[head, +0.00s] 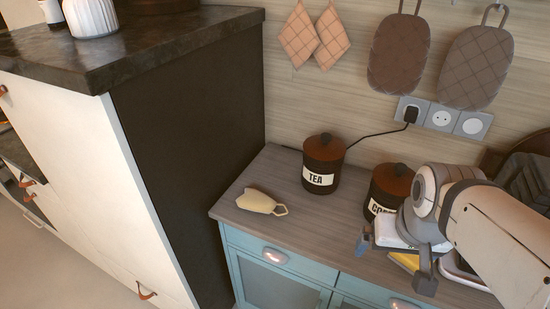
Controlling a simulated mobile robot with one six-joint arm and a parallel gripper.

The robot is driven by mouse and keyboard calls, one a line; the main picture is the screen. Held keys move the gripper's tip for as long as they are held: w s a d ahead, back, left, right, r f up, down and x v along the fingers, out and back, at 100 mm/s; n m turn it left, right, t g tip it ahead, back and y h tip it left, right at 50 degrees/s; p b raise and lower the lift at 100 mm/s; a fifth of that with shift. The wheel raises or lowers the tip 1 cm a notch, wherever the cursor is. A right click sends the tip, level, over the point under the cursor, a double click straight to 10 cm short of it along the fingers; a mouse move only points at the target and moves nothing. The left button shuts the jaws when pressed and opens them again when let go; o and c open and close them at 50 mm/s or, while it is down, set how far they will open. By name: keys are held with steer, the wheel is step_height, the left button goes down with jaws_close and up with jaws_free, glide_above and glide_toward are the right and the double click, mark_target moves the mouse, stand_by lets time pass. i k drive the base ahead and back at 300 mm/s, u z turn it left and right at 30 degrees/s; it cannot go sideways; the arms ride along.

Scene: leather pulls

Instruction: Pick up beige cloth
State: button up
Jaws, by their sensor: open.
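The beige cloth (256,201) lies crumpled on the left part of the wooden countertop (325,228), with a small loop at its right end. My gripper (394,262) is at the right, over the countertop's front right part, well to the right of the cloth. Its jaws are open and apart from the cloth. My arm hides part of the countertop's right side.
A dark TEA canister (323,163) stands right of and behind the cloth. A second canister (387,190) stands close behind my gripper. White and yellow items lie below my gripper, partly hidden. A tall dark-sided cabinet (190,125) rises left of the countertop.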

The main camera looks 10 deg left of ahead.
mark_target(253, 201)
steer(key=u, duration=0.35)
steer(key=k, duration=0.5)
steer(key=u, duration=0.75)
steer(key=k, duration=0.95)
steer(key=u, duration=0.95)
steer(key=i, duration=1)
steer(key=z, duration=0.55)
steer(key=i, duration=1.1)
steer(key=z, duration=0.85)
steer(key=k, duration=0.8)
steer(key=z, duration=0.15)
steer(key=i, duration=0.9)
steer(key=u, duration=0.1)
